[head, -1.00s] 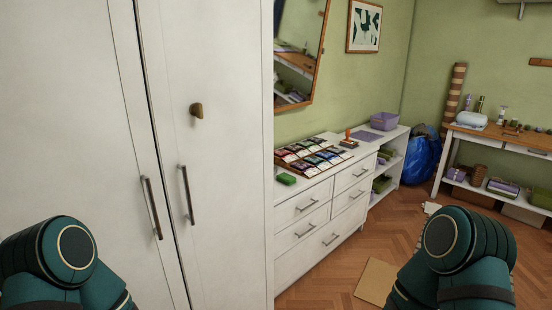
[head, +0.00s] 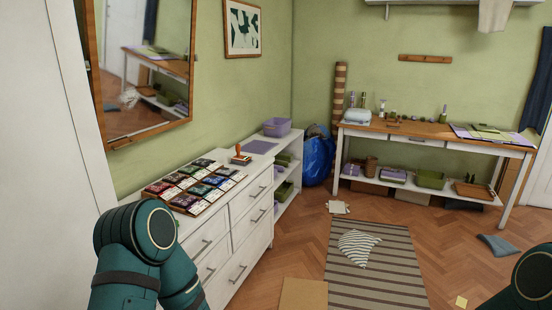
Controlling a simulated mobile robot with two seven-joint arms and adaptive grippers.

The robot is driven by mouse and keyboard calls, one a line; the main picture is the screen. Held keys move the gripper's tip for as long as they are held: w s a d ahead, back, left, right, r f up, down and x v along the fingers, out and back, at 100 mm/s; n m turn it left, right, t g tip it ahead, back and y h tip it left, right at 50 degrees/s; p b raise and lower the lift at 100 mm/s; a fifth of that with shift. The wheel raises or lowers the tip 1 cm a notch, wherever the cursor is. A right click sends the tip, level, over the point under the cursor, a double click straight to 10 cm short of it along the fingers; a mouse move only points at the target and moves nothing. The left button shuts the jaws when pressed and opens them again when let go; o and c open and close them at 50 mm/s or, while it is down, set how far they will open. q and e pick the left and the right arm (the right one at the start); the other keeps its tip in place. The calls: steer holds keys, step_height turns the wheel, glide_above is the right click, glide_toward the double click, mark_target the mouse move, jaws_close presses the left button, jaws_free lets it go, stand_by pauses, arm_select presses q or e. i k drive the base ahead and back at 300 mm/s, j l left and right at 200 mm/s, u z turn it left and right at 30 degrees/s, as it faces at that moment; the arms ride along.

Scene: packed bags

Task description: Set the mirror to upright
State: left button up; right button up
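The mirror (head: 147,66) hangs on the green wall at the upper left, above the white dresser. It has a wooden frame, and its lower edge slants in the picture; its top is cut off. A small wooden piece (head: 121,143) shows at the frame's lower left corner. The glass reflects a table and shelf. My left arm comes up at the lower left in front of the dresser, and my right arm shows at the lower right edge. Neither gripper is in the picture.
The white dresser (head: 240,230) stands below the mirror with a rack of colored packets (head: 195,185) on top. A wooden table (head: 430,132) stands at the back. A striped rug (head: 375,270), a cardboard sheet (head: 303,294) and a blue bag (head: 318,158) are on the floor.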

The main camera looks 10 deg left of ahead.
mark_target(140, 53)
steer(key=i+l+u, duration=0.2)
steer(key=i, duration=0.2)
steer(key=i+l+u, duration=0.2)
steer(key=i, duration=0.2)
steer(key=i+l+u, duration=0.15)
steer(key=i, duration=0.25)
steer(key=i+l+u, duration=0.15)
steer(key=u, duration=0.2)
steer(key=i+l+u, duration=0.2)
steer(key=u, duration=0.15)
steer(key=i+l+u, duration=0.35)
steer(key=k+j, duration=0.05)
steer(key=k, duration=0.05)
